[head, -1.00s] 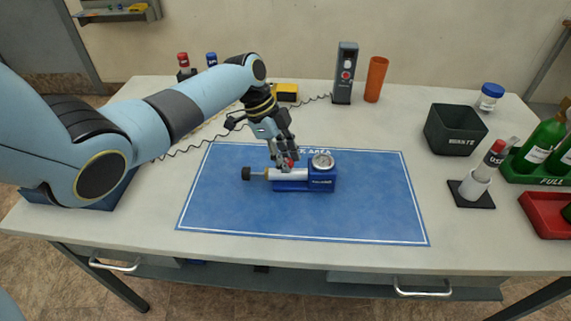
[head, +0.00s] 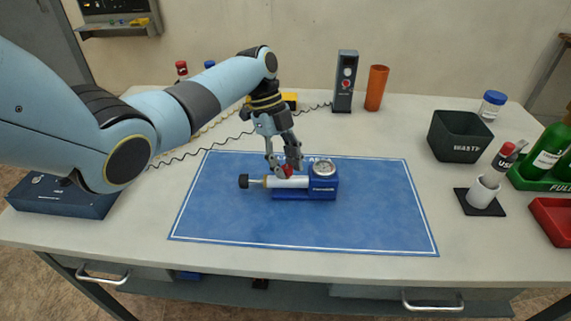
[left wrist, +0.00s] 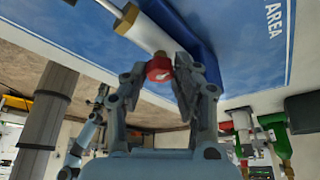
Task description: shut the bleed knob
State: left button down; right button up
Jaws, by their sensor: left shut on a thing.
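The blue trainer unit (head: 320,191) with a round gauge (head: 323,167) and a white cylinder (head: 290,183) sits on the blue work mat. A black knob (head: 243,181) ends the rod at its left. The red bleed knob (head: 287,171) is on top of the cylinder; it also shows in the left wrist view (left wrist: 159,69). My left gripper (head: 284,171) reaches down from above with its fingers on either side of the red knob, shut on it. The fingers partly hide the knob in the head view. My right gripper is not in view.
The blue mat (head: 230,222) is clear around the unit. Behind stand a grey device (head: 345,82) with a coiled cord and an orange cup (head: 376,88). At right are a dark waste bin (head: 459,137), a marker in a holder (head: 484,195) and green bottles (head: 549,150).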

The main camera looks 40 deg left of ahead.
pick_arm(q)
jog(key=c, duration=1)
grip_release()
jog(key=v, duration=1.2)
jog(key=shift+s+f, duration=0.1)
jog(key=shift+f, duration=0.05)
